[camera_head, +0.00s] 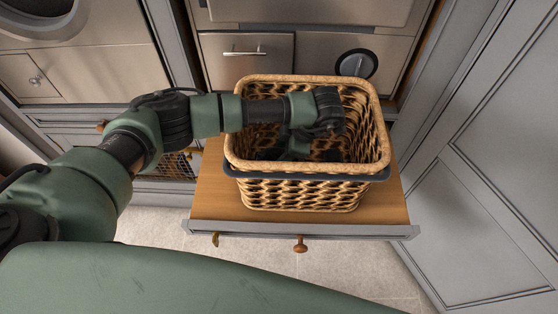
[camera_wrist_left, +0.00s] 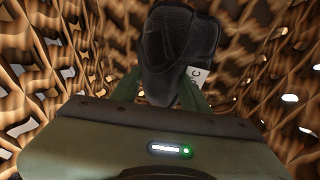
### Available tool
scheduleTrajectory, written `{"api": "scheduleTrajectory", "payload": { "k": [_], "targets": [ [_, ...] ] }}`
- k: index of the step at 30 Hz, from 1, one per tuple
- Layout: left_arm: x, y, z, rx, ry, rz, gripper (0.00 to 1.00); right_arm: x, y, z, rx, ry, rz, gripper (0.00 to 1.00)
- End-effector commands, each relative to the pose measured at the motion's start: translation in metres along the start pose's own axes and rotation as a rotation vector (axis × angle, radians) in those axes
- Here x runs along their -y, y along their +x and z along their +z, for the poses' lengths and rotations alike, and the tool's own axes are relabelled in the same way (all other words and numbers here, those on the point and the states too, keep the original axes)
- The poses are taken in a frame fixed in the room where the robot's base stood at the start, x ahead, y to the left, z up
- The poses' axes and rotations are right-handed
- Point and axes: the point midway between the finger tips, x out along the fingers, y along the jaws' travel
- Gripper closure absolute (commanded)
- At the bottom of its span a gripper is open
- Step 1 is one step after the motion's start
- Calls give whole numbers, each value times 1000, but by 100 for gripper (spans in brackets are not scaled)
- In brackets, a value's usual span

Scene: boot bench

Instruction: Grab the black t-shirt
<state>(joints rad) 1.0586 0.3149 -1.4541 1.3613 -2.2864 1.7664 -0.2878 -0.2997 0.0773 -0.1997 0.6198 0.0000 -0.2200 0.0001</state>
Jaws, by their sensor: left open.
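A black, bunched-up item with a white tag, which looks like the black t-shirt (camera_wrist_left: 178,45), lies inside the woven basket (camera_head: 300,193). In the wrist view it sits just ahead of my left gripper (camera_wrist_left: 160,90), whose open fingers show at its near end. I cannot tell whether they touch it. In the head view my left gripper (camera_head: 296,146) reaches down inside the basket, and the arm and the dark interior hide most of the t-shirt. My right gripper is not in view.
The basket, with a dark band below its rim, stands on a pulled-out wooden shelf (camera_head: 215,195). Its walls surround the gripper closely. Grey cabinet doors (camera_head: 480,190) stand at the right, and drawers and appliance fronts (camera_head: 245,60) are behind. Tiled floor lies in front.

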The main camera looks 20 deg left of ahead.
Motion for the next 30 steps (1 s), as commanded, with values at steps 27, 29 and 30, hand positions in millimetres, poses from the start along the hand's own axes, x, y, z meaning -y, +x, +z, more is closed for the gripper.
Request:
{"api": "scheduleTrajectory", "payload": {
  "k": [27,29,30],
  "targets": [
    [-10,-50,-20,3,-2,6,100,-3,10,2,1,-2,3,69],
    [-12,-66,-27,4,-2,7,100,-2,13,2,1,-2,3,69],
    [-14,-77,-31,5,-2,8,100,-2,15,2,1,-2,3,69]
  ]
}}
